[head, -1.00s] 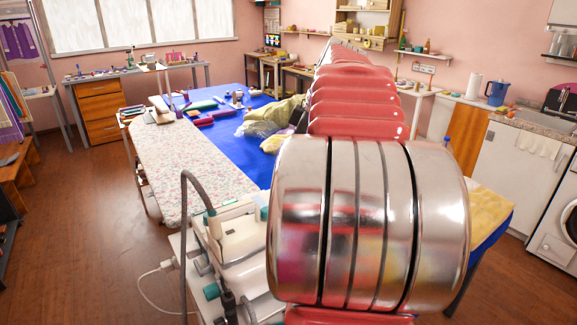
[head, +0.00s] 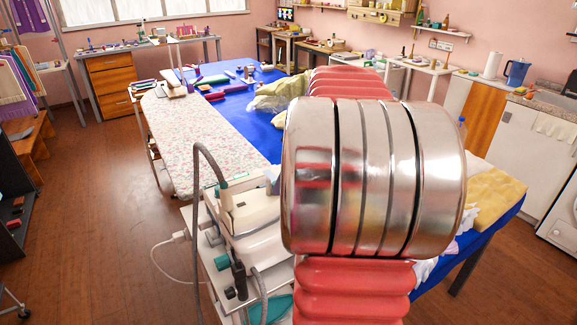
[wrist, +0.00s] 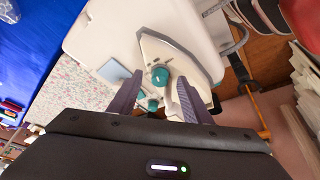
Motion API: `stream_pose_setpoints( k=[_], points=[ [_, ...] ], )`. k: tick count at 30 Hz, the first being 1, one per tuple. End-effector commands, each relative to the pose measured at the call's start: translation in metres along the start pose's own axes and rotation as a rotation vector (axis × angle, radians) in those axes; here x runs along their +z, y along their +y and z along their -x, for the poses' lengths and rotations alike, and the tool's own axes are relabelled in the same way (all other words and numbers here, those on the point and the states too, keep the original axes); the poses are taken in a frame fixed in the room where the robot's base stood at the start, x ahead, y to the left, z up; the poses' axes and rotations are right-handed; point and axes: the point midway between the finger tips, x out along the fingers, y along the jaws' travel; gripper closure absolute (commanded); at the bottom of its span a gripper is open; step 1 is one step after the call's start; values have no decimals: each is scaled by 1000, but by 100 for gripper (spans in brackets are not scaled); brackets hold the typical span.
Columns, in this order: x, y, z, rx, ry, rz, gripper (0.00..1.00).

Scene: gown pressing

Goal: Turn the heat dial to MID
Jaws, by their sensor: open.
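No MID mark or pointer is readable. My gripper (wrist: 157,82) is open, its two dark fingers on either side of the larger knob in the picture. I cannot tell whether they touch it. The white unit also shows in the head view (head: 255,235) beside the ironing board. My arm hides part of the area to its right, and my gripper is hidden there.
A grey hose (head: 197,165) arches up at the unit's left, and a white cord hangs beside it. A floral ironing board (head: 195,140) lies behind. A blue-covered table (head: 265,135) holds cloth and tools. Open wooden floor (head: 110,190) lies at left.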

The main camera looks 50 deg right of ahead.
Motion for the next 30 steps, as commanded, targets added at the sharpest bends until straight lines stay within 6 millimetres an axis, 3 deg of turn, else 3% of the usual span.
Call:
stream_pose_setpoints(
  k=[6, 15, 30],
  points=[
    [0, 0, -15, -1, 0, -1, 56],
    [0, 0, -16, 1, 0, -1, 56],
    [0, 0, -15, 1, 0, -1, 92]
  ],
)
